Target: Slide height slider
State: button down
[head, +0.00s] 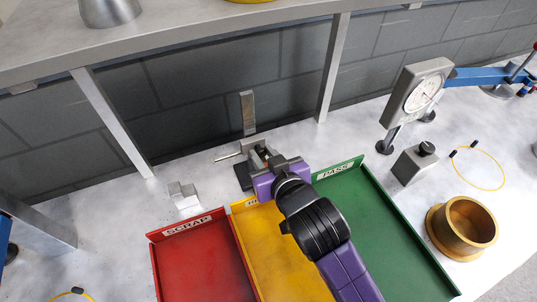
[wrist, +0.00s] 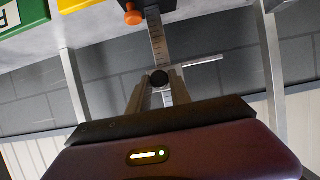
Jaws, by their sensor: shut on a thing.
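The height gauge stands behind the trays in the head view. Its upright metal column (head: 248,112) rises above my gripper, and its dark base (head: 243,176) is partly covered. In the wrist view the ruled column (wrist: 157,40) runs upward to an orange knob (wrist: 132,14) beside the dark base. The height slider has a round black knob (wrist: 159,78) and a thin metal scriber bar (wrist: 203,60) pointing sideways. The bar also shows in the head view (head: 229,156). My gripper (head: 262,158) is shut on the slider; its fingertips (wrist: 158,82) flank the knob. The slider's body is mostly hidden.
Red SCRAP (head: 187,229), yellow (head: 238,205) and green PASS (head: 340,170) trays lie in front. A metal block (head: 183,195) stands left. A dial gauge (head: 421,93), a dark-knobbed block (head: 414,163) and a brass ring (head: 463,228) stand right. Shelf posts (head: 332,65) rise behind.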

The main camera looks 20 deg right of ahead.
jog(key=shift+r+p, duration=0.35)
jog(key=shift+r, duration=0.55)
jog(key=c, duration=1.2)
grip_release()
jog(key=shift+f, duration=0.1)
jog(key=shift+b+v, duration=0.85)
jog(key=shift+v, duration=3.05)
